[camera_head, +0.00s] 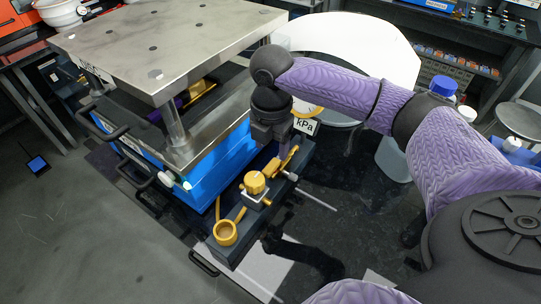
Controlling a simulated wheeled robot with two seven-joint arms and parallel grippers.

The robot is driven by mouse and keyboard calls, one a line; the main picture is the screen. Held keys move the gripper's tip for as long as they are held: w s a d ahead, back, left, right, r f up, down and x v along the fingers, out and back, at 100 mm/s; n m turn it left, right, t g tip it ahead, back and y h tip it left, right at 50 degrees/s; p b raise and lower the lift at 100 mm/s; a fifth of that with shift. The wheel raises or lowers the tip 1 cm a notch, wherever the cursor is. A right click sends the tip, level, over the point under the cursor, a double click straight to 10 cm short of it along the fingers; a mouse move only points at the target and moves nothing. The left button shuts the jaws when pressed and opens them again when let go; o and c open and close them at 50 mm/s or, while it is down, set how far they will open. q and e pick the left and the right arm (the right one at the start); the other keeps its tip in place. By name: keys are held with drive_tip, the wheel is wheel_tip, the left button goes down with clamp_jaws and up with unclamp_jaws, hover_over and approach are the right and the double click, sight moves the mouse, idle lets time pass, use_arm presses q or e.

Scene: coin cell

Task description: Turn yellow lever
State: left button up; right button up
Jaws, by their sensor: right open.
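The yellow lever (289,157) sits at the far end of a dark narrow block, beside the press. My right gripper (279,145) points down from the purple arm, just above and left of the lever. It is open and its fingers are partly hidden by its own dark body. I cannot tell whether a finger touches the lever. A yellow knob (255,183) and a yellow ring-shaped cup (226,232) are nearer on the same block. My left gripper is not in view.
A press with a large steel plate (170,40) and a blue body (222,158) stands left of the gripper. A round gauge marked kPa (305,125) is right behind it. A thin metal rod (316,200) sticks out to the right. A white round table (350,45) stands behind.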

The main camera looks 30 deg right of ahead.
sight(271, 166)
wheel_tip(271, 166, down, 6)
drive_tip(key=shift+r+b, duration=0.1)
drive_tip(key=shift+b, duration=0.4)
drive_tip(key=shift+c, duration=0.3)
clamp_jaws()
